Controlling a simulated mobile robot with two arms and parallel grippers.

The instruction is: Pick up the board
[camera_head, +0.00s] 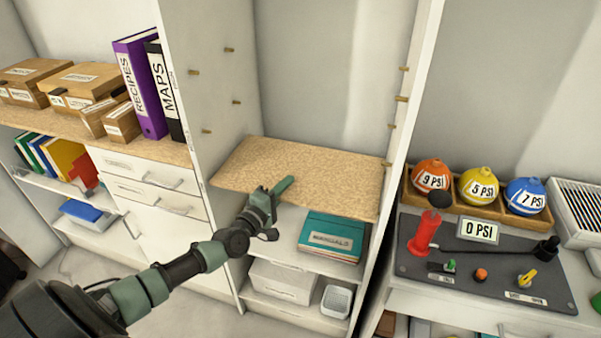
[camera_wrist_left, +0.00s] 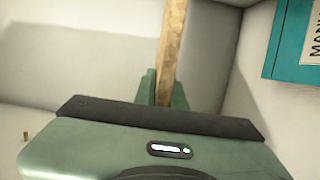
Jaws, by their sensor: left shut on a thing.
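The board (camera_head: 300,178) is a speckled tan cork-like shelf panel inside the tall white shelving unit, tilted slightly, above the shelf with the teal binder. My left gripper (camera_head: 278,190) is at its front left edge, shut on it. In the left wrist view the board shows edge-on as a narrow wooden strip (camera_wrist_left: 171,50) running up between the green fingers (camera_wrist_left: 162,88). The fingertips are partly hidden by the gripper body. My right gripper is in neither view.
Wooden pegs (camera_head: 236,102) stick out of both side walls (camera_head: 403,99) above the board. A teal manuals binder (camera_head: 331,237) lies on the shelf below. Right of the unit stand a pump panel (camera_head: 480,265) and coloured balls (camera_head: 479,187). Binders (camera_head: 140,88) and boxes stand left.

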